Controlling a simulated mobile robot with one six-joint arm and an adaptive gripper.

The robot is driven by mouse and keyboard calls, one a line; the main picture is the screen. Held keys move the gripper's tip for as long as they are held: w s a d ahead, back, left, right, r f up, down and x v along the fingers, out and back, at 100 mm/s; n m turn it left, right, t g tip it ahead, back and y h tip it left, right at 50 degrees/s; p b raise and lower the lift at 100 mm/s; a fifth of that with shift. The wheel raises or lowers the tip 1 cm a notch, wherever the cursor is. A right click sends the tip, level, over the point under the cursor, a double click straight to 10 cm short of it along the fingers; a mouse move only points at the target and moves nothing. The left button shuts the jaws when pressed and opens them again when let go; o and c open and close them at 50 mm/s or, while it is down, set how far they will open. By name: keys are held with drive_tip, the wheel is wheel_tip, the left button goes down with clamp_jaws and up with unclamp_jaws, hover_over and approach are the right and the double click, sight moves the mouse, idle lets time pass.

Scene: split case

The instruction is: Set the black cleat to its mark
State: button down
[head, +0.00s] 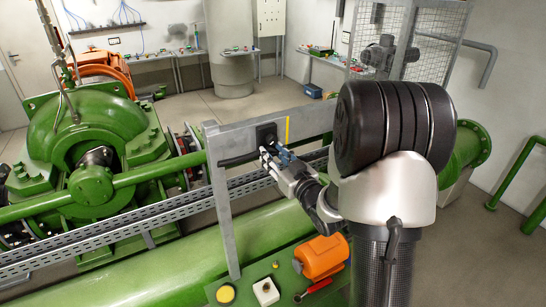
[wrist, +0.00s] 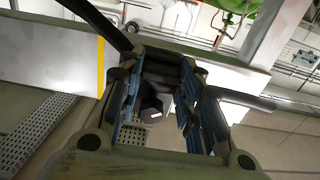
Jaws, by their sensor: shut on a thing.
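The black cleat (head: 266,133) sits against the face of a grey upright panel (head: 232,141). A yellow mark (head: 287,130) stands on the panel a little to the right of the cleat, with a narrow gap between them. My gripper (head: 272,156) reaches up to the cleat from the lower right, its blue-lined fingers shut on it. In the wrist view the dark cleat (wrist: 154,98) lies between the two fingers, and the yellow mark (wrist: 101,66) shows to the left of them. The fingers partly hide the cleat's lower part.
A black cable or rod (head: 238,159) runs left from the cleat along the panel. Green machinery (head: 95,150) stands behind at left, and a perforated tray (head: 130,228) passes below.

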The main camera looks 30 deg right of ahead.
drive_tip(key=d+b, duration=0.2)
drive_tip(key=d, duration=0.5)
drive_tip(key=shift+w+d, duration=0.1)
drive_tip(key=shift+d, duration=0.25)
drive_tip(key=shift+r, duration=0.1)
drive_tip(key=c, duration=1.1)
unclamp_jaws()
drive_tip(key=s, duration=1.2)
drive_tip(key=shift+d, duration=0.15)
